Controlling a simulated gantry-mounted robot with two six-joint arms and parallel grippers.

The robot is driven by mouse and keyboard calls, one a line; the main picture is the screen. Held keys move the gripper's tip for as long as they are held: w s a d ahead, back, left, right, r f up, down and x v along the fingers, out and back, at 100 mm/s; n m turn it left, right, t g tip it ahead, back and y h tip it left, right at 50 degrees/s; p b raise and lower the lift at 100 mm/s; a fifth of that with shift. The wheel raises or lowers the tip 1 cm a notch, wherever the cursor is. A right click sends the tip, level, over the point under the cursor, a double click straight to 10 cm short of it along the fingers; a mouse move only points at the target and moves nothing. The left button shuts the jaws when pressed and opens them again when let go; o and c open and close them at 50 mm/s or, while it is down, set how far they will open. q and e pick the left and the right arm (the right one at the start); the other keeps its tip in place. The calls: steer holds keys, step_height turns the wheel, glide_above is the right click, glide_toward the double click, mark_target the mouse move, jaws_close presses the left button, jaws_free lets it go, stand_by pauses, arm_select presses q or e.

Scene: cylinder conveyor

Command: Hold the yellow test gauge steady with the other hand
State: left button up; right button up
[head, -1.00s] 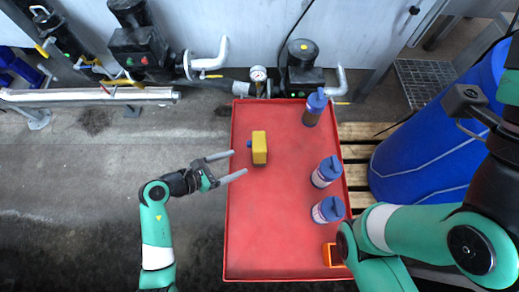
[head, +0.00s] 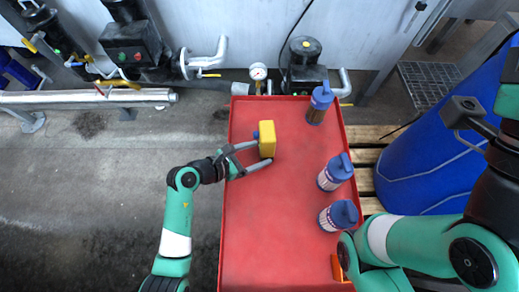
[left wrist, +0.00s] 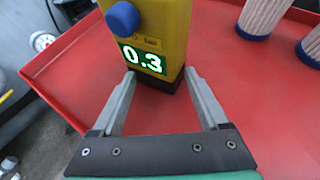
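The yellow test gauge (head: 267,139) stands on the red tray (head: 275,215) near its left edge. In the left wrist view the gauge (left wrist: 165,22) has a blue knob and a green display reading 0.3. My left gripper (head: 264,153) is open, with its fingers reaching over the tray to the gauge. In the left wrist view the fingertips (left wrist: 160,74) are spread at either side of the gauge's lower part; I cannot tell whether either touches. My right arm comes in from the right, but its gripper is hidden.
A blue-capped bottle with brown content (head: 319,103) stands at the tray's back right. Two white blue-capped bottles (head: 335,172) (head: 338,216) stand along the right edge. An orange object (head: 338,268) is partly hidden by my right arm. The tray's middle is clear.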

arm_select(q)
steer(key=shift+c, duration=0.2)
jaws_close()
steer(key=shift+o, duration=2.2)
jaws_free()
